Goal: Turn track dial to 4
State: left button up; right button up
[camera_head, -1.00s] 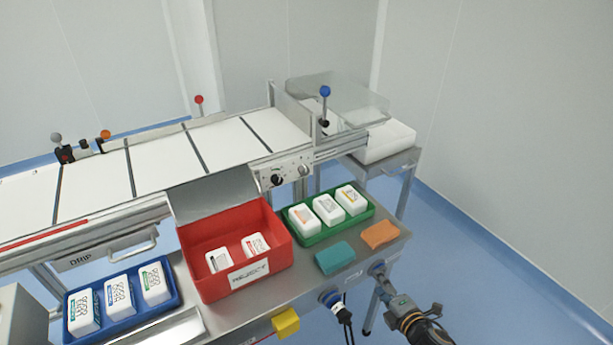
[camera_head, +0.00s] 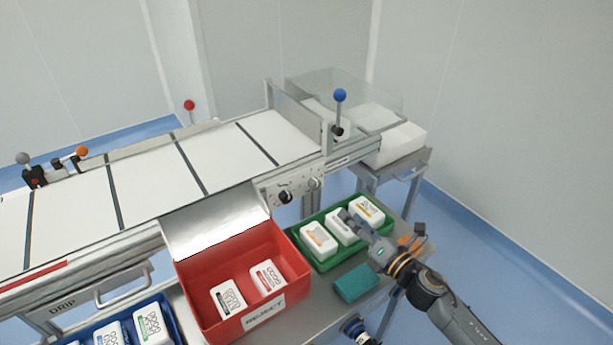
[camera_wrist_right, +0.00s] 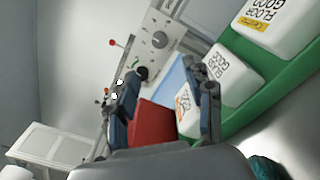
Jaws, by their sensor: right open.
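A control panel on the front rail of the conveyor carries a black dial (camera_head: 285,197) and a grey dial (camera_head: 315,183). Their labels are too small to read, so I cannot tell which is the track dial. The right wrist view also shows a black dial (camera_wrist_right: 142,73) and a pale dial (camera_wrist_right: 159,39) on the panel. My right gripper (camera_head: 382,222) is open and empty, above the right end of the green tray and apart from the panel. Its spread fingers (camera_wrist_right: 165,80) show in the right wrist view.
The green tray (camera_head: 318,262) holds white packs. A teal block (camera_head: 356,283) lies in front. A blue-knobbed lever (camera_head: 340,96) rises behind the panel. A blue tray (camera_head: 172,312) is at lower left.

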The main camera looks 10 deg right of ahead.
jog(key=shift+x, duration=0.95)
send_near(318, 186)
jog(key=x, duration=0.2)
jog(key=shift+w+a+r, duration=0.15)
jog(key=shift+w, duration=0.1)
jog(key=b+x, duration=0.1)
jog(key=x, duration=0.6)
pick_arm(q)
jog(key=shift+f, duration=0.45)
jog(key=shift+s, duration=0.15)
pick_arm(e)
jog(key=shift+c, duration=0.6)
pick_arm(q)
jog(key=shift+s+a, duration=0.1)
jog(key=shift+s, duration=0.2)
pick_arm(e)
grip_shut()
